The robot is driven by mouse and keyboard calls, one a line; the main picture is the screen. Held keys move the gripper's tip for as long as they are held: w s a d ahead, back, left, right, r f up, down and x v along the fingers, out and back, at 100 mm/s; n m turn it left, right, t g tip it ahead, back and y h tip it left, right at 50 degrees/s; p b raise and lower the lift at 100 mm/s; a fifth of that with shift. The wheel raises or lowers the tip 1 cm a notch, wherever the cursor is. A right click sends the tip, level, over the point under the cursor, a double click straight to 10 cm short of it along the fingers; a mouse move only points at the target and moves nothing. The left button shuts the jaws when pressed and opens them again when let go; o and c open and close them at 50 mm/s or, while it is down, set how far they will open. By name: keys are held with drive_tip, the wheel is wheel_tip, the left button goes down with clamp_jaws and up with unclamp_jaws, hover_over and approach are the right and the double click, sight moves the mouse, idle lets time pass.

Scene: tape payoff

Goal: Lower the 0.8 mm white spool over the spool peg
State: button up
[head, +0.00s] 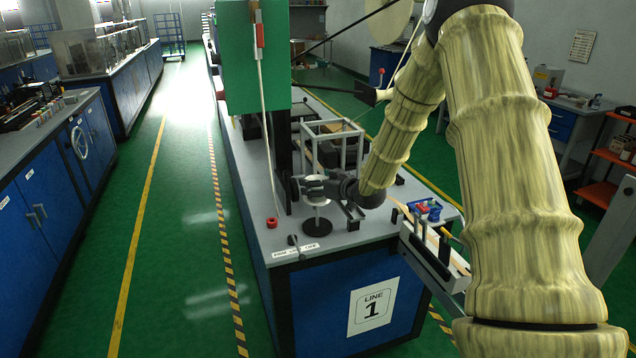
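My gripper (313,186) reaches in from the right, at the near end of the line bench. It is small and dark in the head view. A pale round disc (317,200), which looks like a flange of the white spool, shows right under the fingers. Below it a thin upright post stands on a round black base (317,227) on the bench top. The fingers hide the upper part of the spool and the peg's top. I cannot tell whether the fingers grip the spool, or how far it sits over the peg.
A green panel (250,60) on a dark column stands close left of the gripper. A metal frame (332,143) is behind it. A red ring (272,222) and a label (296,250) lie near the bench edge. A blue tray (427,210) is at right.

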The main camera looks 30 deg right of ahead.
sight(318, 210)
drive_tip(key=shift+f+b, duration=2.8)
drive_tip(key=shift+f, duration=2.3)
drive_tip(key=shift+f, duration=0.1)
drive_tip(key=o, duration=1.3)
drive_tip(key=shift+s, duration=0.15)
drive_tip(key=v, duration=1.1)
drive_tip(key=shift+s+d, duration=0.1)
drive_tip(key=shift+s, duration=0.2)
